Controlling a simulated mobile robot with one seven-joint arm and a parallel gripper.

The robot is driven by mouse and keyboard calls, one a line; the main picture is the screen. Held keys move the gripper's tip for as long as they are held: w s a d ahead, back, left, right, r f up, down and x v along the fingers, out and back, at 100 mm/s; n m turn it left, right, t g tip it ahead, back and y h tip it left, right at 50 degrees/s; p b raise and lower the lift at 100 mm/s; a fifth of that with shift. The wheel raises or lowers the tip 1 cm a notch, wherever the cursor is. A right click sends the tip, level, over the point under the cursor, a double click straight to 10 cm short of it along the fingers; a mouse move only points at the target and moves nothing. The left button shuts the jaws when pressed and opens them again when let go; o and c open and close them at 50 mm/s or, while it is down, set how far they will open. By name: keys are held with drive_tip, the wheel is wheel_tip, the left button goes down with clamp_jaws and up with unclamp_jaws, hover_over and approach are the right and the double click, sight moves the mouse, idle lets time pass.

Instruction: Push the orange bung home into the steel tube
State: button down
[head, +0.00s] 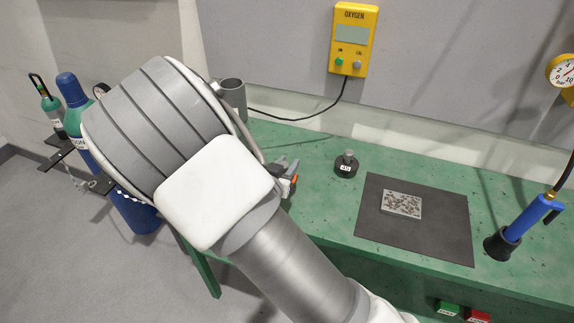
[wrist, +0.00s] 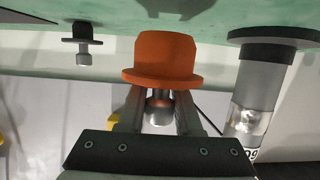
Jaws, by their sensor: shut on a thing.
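My gripper (wrist: 160,115) is shut on the orange bung (wrist: 163,60), which has a wide flange and sits at the fingertips in the wrist view. In the head view only a small orange bit of the bung (head: 294,179) shows beside the fingers, beyond my arm. A grey cylinder with a shiny band and a dark base (wrist: 262,75) stands right of the bung in the wrist view, apart from it. An upright grey tube (head: 233,93) shows behind my wrist in the head view. I cannot tell whether either is the steel tube.
Gas cylinders (head: 73,92) stand left. A yellow oxygen box (head: 353,38) hangs on the wall.

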drive_tip(key=s+d+r+p, duration=0.7)
drive_tip(key=d+r+p, duration=0.1)
drive_tip(key=p, duration=0.5)
drive_tip(key=shift+d+r, duration=0.15)
drive_tip(key=shift+d, duration=0.4)
drive_tip(key=shift+p, duration=0.3)
